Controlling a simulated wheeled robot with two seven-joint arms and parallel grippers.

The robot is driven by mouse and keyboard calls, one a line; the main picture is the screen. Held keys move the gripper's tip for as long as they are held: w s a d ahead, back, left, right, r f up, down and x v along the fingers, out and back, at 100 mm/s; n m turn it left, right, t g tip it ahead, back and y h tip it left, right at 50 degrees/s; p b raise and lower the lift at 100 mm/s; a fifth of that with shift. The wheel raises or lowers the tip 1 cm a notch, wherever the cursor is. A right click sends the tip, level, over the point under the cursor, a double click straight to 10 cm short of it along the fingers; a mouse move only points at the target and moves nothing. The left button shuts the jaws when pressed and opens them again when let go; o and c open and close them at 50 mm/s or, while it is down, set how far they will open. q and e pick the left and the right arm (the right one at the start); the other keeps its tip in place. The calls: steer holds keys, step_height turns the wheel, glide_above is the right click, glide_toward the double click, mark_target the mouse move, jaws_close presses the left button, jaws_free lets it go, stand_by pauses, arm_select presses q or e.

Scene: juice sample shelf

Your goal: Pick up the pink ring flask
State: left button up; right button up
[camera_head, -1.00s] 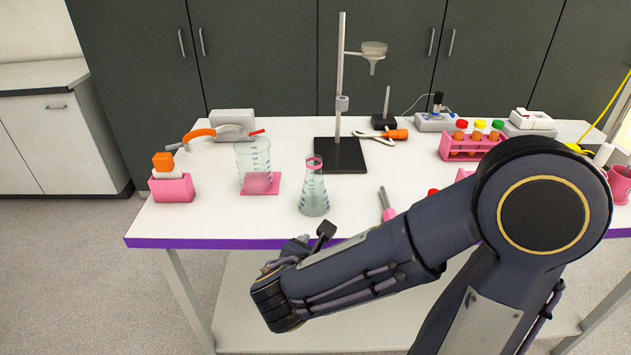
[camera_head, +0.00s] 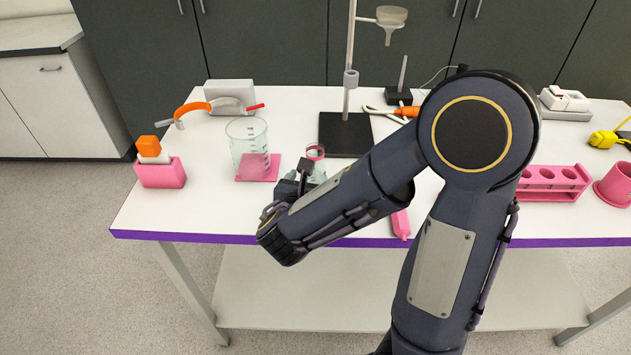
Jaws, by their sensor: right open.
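The pink ring flask (camera_head: 315,153) stands on the white table near its front edge. Its neck with the pink ring shows; most of its body is hidden behind my right gripper and forearm. My right gripper (camera_head: 304,170) is open and sits at the near side of the flask, overlapping it in the picture. I cannot tell whether the fingers touch the flask or are around it. My left gripper is not in view.
A glass beaker (camera_head: 248,140) on a pink mat (camera_head: 272,171) stands close to the left of the flask. A stand with a black base (camera_head: 345,135) is behind. A pink block (camera_head: 160,173) is far left. A pink rack (camera_head: 552,183) and pink mug (camera_head: 617,184) are right.

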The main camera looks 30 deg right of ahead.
mark_target(317, 176)
steer(key=shift+x, duration=1.5)
steer(key=c, duration=1.2)
steer(key=shift+r, duration=0.2)
